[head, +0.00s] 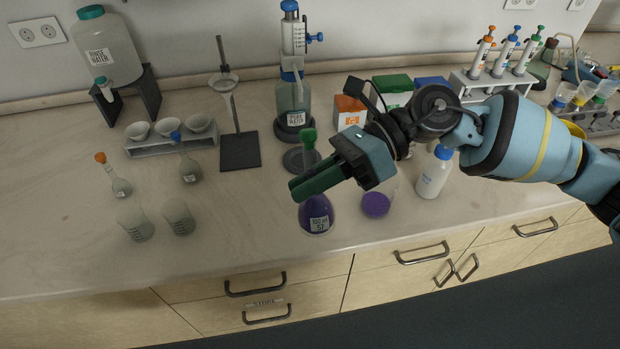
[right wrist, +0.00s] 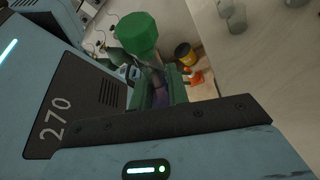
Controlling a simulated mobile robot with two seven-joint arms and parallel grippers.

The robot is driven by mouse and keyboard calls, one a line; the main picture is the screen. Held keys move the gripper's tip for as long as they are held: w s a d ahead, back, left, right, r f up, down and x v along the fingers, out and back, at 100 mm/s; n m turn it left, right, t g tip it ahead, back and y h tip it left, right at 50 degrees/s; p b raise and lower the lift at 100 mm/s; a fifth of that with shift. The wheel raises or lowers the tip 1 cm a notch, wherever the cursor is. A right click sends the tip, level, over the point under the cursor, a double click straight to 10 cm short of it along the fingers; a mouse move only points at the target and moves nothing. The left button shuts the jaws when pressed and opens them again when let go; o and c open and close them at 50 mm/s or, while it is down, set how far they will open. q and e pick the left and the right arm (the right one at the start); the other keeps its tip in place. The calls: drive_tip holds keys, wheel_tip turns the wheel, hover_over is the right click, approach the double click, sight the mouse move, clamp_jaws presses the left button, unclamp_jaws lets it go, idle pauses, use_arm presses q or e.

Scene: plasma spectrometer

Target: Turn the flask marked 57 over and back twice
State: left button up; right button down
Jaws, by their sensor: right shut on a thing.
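The flask marked 57 (head: 316,213) is upright in the head view, with purple liquid, a white label and a green stopper (head: 308,138). My right gripper (head: 308,183) is shut around its neck, below the stopper, with the fingers reaching in from the right. I cannot tell whether its base touches the bench. In the right wrist view the green stopper (right wrist: 137,34) stands above the green fingers, and part of the neck (right wrist: 158,88) shows between them. The fingers hide most of the neck. My left gripper is not in view.
A second flask with purple liquid (head: 376,204) stands close on the right, partly behind my arm. A white bottle with blue cap (head: 434,175) stands beyond it. The pure water dispenser (head: 293,100) is behind. Beakers (head: 136,224) stand at left. The front bench between is clear.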

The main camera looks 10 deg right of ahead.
drive_tip(key=m+g, duration=0.2)
drive_tip(key=m, duration=0.1)
drive_tip(key=shift+m+y, duration=0.3)
drive_tip(key=m+g+y, duration=0.1)
drive_tip(key=m+g, duration=0.1)
drive_tip(key=m, duration=0.2)
idle(0.3)
drive_tip(key=m+y, duration=0.1)
drive_tip(key=m, duration=0.1)
drive_tip(key=m+y, duration=0.1)
drive_tip(key=m, duration=0.1)
drive_tip(key=shift+m+g, duration=0.4)
